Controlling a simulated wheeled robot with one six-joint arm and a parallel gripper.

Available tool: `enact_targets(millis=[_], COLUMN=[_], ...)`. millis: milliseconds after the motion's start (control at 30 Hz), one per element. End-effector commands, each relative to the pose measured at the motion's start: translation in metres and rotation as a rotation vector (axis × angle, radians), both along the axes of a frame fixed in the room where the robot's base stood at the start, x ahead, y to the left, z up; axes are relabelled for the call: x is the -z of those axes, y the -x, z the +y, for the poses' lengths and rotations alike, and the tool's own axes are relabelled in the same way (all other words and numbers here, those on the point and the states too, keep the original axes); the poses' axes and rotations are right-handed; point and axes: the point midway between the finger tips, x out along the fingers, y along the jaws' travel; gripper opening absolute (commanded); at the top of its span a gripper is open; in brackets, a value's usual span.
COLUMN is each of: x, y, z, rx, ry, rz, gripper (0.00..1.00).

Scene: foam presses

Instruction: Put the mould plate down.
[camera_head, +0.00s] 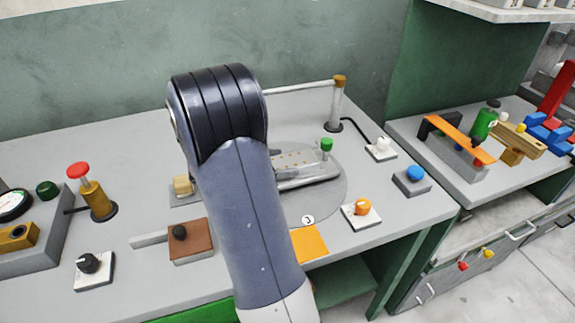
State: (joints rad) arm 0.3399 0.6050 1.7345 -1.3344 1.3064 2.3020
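My arm fills the middle of the head view and hides much of the bench behind it. My gripper does not show. Just right of the arm, a pale metal plate-like piece (296,160) with small brass-coloured dots lies over a round grey disc (335,198); its left part is hidden. I cannot tell for sure whether this is the mould plate, or whether anything holds it. A flat orange square (309,244) lies at the bench's front edge, partly behind the arm.
A green-topped knob (326,146) stands by the disc. Buttons in blue (415,173), orange (362,207) and white (382,143) sit to the right. A brown block (190,246) and a red-topped post (79,171) stand left. A horizontal rod (300,87) runs behind.

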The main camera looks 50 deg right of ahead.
Motion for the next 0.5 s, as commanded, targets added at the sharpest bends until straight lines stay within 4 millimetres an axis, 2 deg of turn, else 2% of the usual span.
enact_targets(millis=[67, 500], x=[-0.0001, 0.0006], y=[0.0000, 0.0001], z=[0.0001, 0.0003], rx=[0.000, -0.001], ry=[0.000, -0.002], rz=[0.000, 0.001], gripper=[0.69, 0.33])
